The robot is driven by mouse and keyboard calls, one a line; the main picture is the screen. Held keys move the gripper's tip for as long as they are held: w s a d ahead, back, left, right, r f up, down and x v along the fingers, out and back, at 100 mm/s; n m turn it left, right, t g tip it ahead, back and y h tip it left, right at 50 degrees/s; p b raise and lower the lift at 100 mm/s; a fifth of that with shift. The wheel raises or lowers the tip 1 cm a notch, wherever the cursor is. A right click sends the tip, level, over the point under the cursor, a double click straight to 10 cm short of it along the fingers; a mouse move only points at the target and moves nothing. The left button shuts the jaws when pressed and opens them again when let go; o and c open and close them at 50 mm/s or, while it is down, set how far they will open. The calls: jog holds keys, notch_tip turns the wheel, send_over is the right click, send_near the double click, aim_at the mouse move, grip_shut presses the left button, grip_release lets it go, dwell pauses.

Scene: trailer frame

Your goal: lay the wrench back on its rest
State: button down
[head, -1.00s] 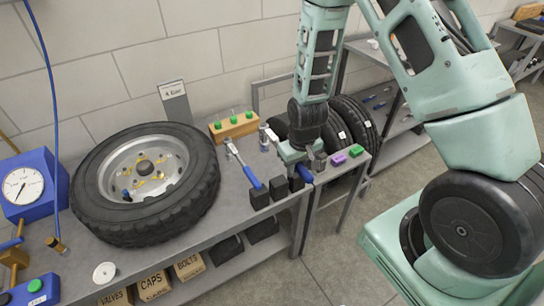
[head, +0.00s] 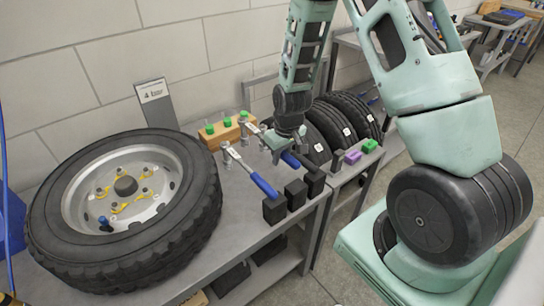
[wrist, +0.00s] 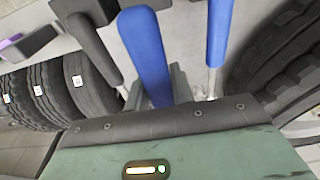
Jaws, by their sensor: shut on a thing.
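A blue-handled wrench (head: 290,160) is in my gripper (head: 283,150), over the right part of the grey workbench; in the wrist view its handle (wrist: 146,55) runs up from between the jaws. The jaws hide part of its shaft. A second blue-handled wrench (head: 262,183) lies to its left, also seen in the wrist view (wrist: 218,35). Black rest posts (head: 274,209) (head: 296,194) (head: 315,182) line the bench's front edge. The held handle points toward the rightmost post; I cannot tell whether they touch. A dark elongated handle (wrist: 95,48) shows left of the held one in the wrist view.
A large wheel (head: 125,210) fills the left of the workbench (head: 235,235). A wooden block with green-topped pieces (head: 226,130) stands behind the wrenches. Several tyres (head: 345,125) stand to the right, behind a small shelf with purple (head: 353,157) and green (head: 370,146) blocks.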

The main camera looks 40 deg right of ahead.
jog(key=shift+f+b, duration=2.5)
jog(key=shift+f, duration=0.7)
jog(key=c, duration=1.1)
grip_release()
jog(key=shift+s, duration=0.1)
jog(key=s+r, duration=0.1)
jog(key=r, duration=1)
jog(key=s+r, duration=0.1)
jog(key=r, duration=0.5)
jog(key=shift+s+r, duration=0.1)
jog(key=shift+s, duration=0.2)
